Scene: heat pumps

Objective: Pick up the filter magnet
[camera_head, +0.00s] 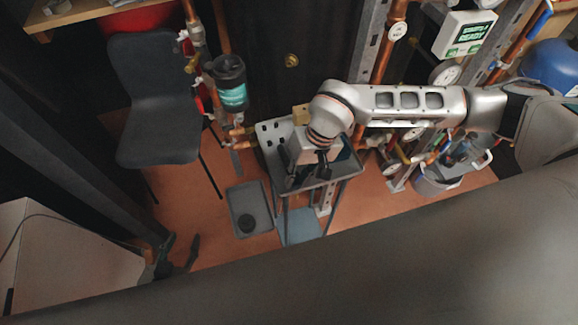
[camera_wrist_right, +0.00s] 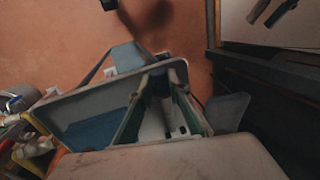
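A black cylindrical filter housing with a teal label (camera_head: 230,84) hangs on the copper pipes, left of centre in the head view. I cannot pick out the filter magnet with certainty. A small black round piece (camera_head: 246,223) lies in a grey tray (camera_head: 238,198) on the floor. My right gripper (camera_head: 304,170) points down over the grey tray-topped cart, its dark fingers apart.
The cart's grey top (camera_head: 270,135) carries a small tan block (camera_head: 301,114). A dark chair (camera_head: 160,100) stands left of the pipes. A grey bucket (camera_head: 436,182) with tools stands at the right. Orange floor is clear between the chair and the floor tray.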

